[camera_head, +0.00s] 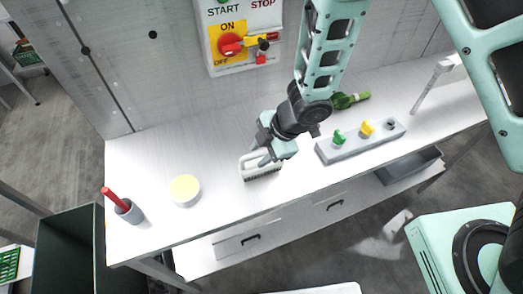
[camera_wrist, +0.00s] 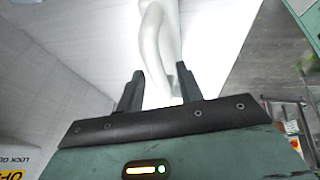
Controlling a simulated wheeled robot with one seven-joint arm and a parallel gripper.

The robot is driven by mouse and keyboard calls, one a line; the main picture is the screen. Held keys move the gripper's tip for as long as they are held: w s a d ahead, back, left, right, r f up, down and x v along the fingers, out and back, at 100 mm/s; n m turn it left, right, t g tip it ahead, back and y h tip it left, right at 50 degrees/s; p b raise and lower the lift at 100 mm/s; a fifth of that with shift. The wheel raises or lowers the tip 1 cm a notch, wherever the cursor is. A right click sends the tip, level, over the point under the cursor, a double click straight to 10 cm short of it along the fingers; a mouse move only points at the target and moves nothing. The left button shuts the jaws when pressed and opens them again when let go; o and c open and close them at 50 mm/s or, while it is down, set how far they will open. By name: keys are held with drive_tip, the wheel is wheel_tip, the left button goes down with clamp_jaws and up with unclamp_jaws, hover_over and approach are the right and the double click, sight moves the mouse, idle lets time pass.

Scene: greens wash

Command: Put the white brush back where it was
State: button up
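The white brush (camera_head: 262,174) is on the white table in front of my arm, with its dark bristle edge toward the table's front. My gripper (camera_head: 262,158) is right at it and hides part of its handle. In the wrist view the brush's curved white handle (camera_wrist: 158,45) runs between the two dark fingertips of my gripper (camera_wrist: 160,88). The fingers stand apart, with a gap visible on the left of the handle. The right finger is close to the handle; I cannot tell whether they touch.
A round container with a pale yellow top (camera_head: 185,190) and a grey cup with a red handle (camera_head: 128,209) stand left. A grey block with coloured knobs (camera_head: 358,142), a green bottle (camera_head: 350,100) and a white tap (camera_head: 430,86) are right. A switch panel (camera_head: 240,40) is behind.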

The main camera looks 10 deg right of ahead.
drive_tip(key=s+d+r+m+t+h+p, duration=0.1)
drive_tip(key=d+r+m, duration=0.3)
drive_tip(key=r, duration=0.5)
drive_tip(key=s+d+r+m+t+h+p, duration=0.1)
drive_tip(key=d+r+m+t+h+p, duration=0.2)
drive_tip(key=r, duration=0.7)
drive_tip(key=s+d+r+m+g, duration=0.1)
drive_tip(key=s+r+m+g, duration=0.1)
drive_tip(key=s, duration=0.6)
drive_tip(key=s+d+r+m+g+b, duration=0.1)
drive_tip(key=s+r+m+g, duration=0.2)
drive_tip(key=s+m, duration=0.2)
drive_tip(key=s, duration=0.3)
drive_tip(key=shift+d, duration=0.4)
drive_tip(key=shift+w, duration=0.1)
